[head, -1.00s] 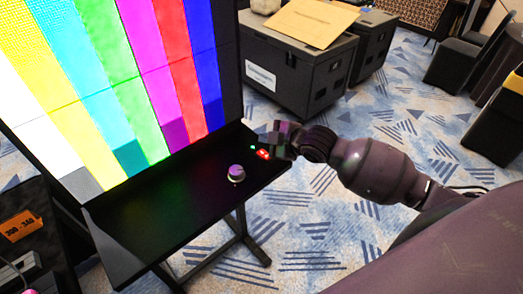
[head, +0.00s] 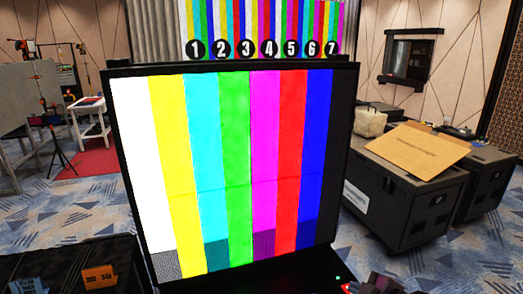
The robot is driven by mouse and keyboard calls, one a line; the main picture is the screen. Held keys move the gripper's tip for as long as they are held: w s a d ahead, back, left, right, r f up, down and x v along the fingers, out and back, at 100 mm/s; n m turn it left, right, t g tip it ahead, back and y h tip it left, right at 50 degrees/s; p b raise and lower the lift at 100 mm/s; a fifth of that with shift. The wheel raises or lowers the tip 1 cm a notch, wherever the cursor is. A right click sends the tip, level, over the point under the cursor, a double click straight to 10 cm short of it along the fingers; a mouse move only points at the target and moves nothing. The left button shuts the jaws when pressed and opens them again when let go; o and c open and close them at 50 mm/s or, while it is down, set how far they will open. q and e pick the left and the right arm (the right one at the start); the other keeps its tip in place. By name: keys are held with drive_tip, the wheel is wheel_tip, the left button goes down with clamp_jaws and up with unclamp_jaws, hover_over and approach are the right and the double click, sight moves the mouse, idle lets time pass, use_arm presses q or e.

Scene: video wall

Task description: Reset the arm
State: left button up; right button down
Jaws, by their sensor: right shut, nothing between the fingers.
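My right gripper (head: 374,284) shows only in part at the bottom edge of the head view, right of centre. It is shut and empty. It is close to a small red-lit control (head: 347,288) on the black shelf (head: 312,276) below the video wall; I cannot tell whether they touch. A small green light (head: 338,278) shows beside them. The rest of my right arm is below the picture. My left gripper is not in view.
The video wall (head: 235,140) with colour bars stands directly ahead. Black cases (head: 400,215) stand at the right, with a cardboard sheet (head: 418,150) on top. An orange label (head: 98,276) lies at lower left. Patterned carpet (head: 75,215) is open at the left.

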drive_tip(key=s+d+f+m+g+h, duration=0.3)
drive_tip(key=s+m, duration=0.4)
drive_tip(key=s, duration=0.6)
drive_tip(key=s+f+m+g+h, duration=0.2)
drive_tip(key=s+m+g+h, duration=0.3)
drive_tip(key=s, duration=0.9)
drive_tip(key=w+f+t+y+b, duration=0.1)
drive_tip(key=w+f+t, duration=0.2)
drive_tip(key=f, duration=0.3)
drive_tip(key=w+f+t+y+b, duration=0.2)
drive_tip(key=w+f+t, duration=0.2)
drive_tip(key=f, duration=0.3)
drive_tip(key=shift+w+d+f+t, duration=0.2)
drive_tip(key=shift+f+t, duration=0.05)
drive_tip(key=shift+t, duration=0.65)
